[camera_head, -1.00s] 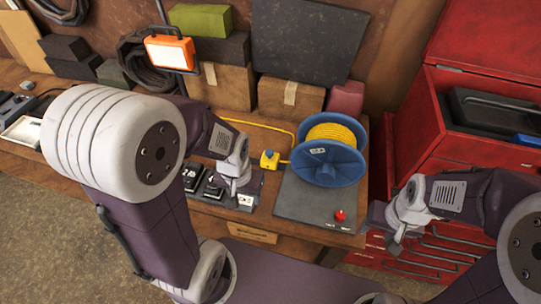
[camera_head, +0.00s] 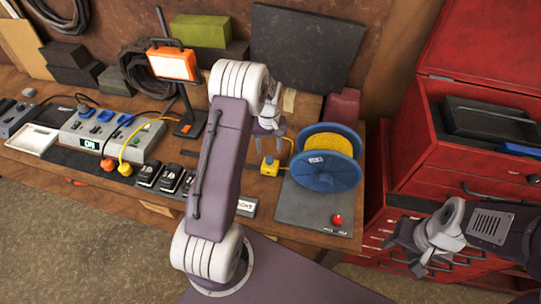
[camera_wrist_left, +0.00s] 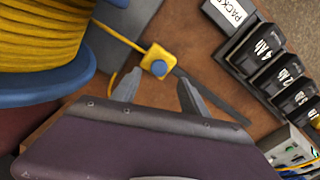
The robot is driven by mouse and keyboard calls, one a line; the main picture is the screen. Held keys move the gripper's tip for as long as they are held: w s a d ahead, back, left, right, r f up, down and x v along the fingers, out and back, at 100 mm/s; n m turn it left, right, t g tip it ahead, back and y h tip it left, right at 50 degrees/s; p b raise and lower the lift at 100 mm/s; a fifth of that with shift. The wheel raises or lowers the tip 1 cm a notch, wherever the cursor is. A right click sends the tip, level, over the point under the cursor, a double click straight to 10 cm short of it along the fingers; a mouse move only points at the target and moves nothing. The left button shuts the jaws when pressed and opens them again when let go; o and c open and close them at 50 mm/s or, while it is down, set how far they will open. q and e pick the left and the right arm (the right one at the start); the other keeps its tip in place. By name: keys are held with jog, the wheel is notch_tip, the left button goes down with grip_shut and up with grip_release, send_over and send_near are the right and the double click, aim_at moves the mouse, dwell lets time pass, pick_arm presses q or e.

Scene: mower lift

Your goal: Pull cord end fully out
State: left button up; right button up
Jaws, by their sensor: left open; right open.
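The blue reel (camera_head: 322,172) wound with yellow cord (camera_head: 327,142) stands on a dark plate at the bench's right end. A yellow block with a blue button (camera_head: 270,167) sits left of the reel; yellow cord runs to it. The block also shows in the left wrist view (camera_wrist_left: 155,54), with cord entering from upper left. My left gripper (camera_head: 271,132) is open and empty above the bench behind the block; its two fingertips (camera_wrist_left: 158,86) point toward the block without holding it. My right gripper (camera_head: 428,265) is open and empty in front of the red tool chest.
A red button (camera_head: 337,220) is on the dark plate (camera_head: 300,208). Several black battery packs (camera_head: 170,180) and a grey power unit (camera_head: 100,128) line the bench to the left. An orange lamp (camera_head: 173,62) stands behind. The red tool chest (camera_head: 465,165) is at right.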

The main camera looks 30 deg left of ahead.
aim_at(270, 159)
pick_arm(q)
jog(key=f+p, duration=0.1)
jog(key=f, duration=0.4)
jog(key=shift+w+f, duration=0.1)
jog(key=shift+w, duration=0.1)
jog(key=shift+s+f, duration=0.1)
jog(key=shift+f, duration=0.45)
grip_shut()
dwell(0.6)
